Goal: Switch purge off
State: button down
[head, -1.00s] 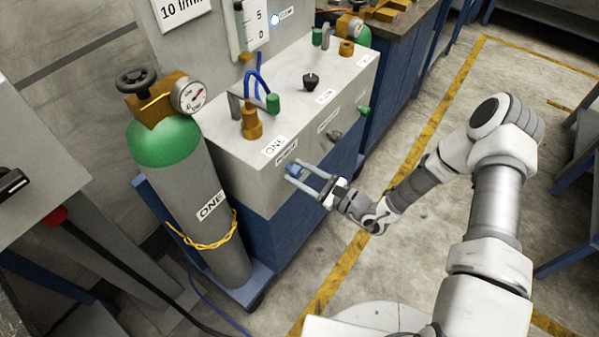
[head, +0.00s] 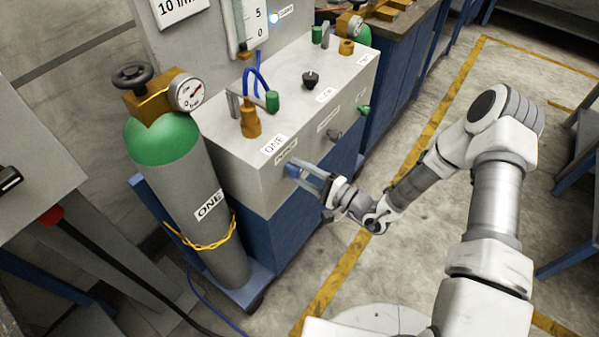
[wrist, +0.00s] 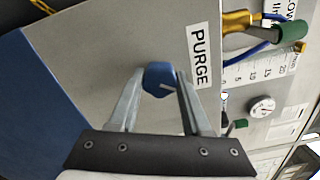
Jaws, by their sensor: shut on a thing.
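The purge knob (wrist: 160,78) is a small blue knob on the front face of the grey box, beside the PURGE label (wrist: 200,56). In the head view the knob (head: 293,170) shows just below its label, at the tips of my gripper. My gripper (wrist: 161,82) is shut on the blue knob, one finger on each side. In the head view my gripper (head: 301,174) reaches in from the right toward the box. The fingers partly hide the knob there.
A green and grey cylinder (head: 190,180) marked ONE stands left of the box (head: 310,100). The box top carries a black knob (head: 311,79) and brass fittings. A second dark knob (head: 333,135) sits right of the purge knob on the front face.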

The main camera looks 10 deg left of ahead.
jog(key=n+b, duration=0.1)
jog(key=n, duration=0.3)
jog(key=shift+b, duration=0.3)
jog(key=shift+n+b, duration=0.5)
jog(key=shift+n, duration=0.9)
jog(key=shift+r, duration=0.1)
jog(key=shift+c, duration=1.8)
grip_release()
jog(key=v, duration=1.7)
jog(key=shift+d, duration=0.2)
